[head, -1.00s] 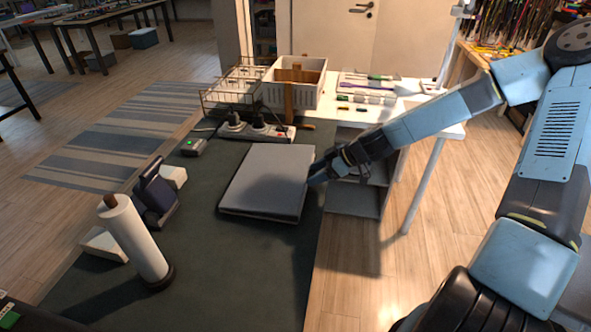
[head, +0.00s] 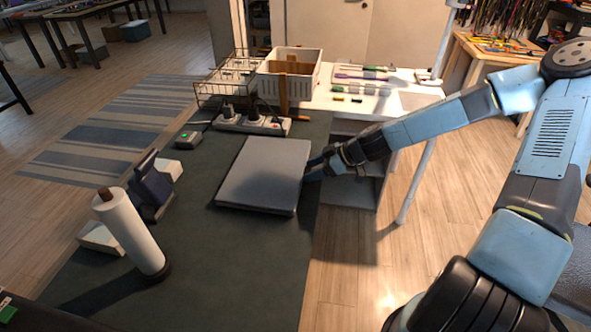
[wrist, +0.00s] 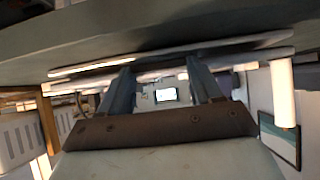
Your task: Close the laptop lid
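The laptop (head: 263,175) is a grey slab on the dark green table mat. Its lid lies flat or nearly flat over its base; I cannot tell from the head view whether a small gap is left. My gripper (head: 308,168) is at the laptop's right edge, low over the mat, pointing left. In the wrist view the two fingers of my gripper (wrist: 160,75) stand apart with nothing between them. The wrist picture looks upside down, with a broad grey surface across the top and a thin slab edge below it near the fingertips. Contact with the laptop cannot be made out.
A white paper roll (head: 130,232) stands at the front left, beside a dark blue device (head: 150,190) on its stand. A power strip (head: 250,122) lies behind the laptop. A white basket (head: 290,78) stands farther back. The mat in front of the laptop is clear.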

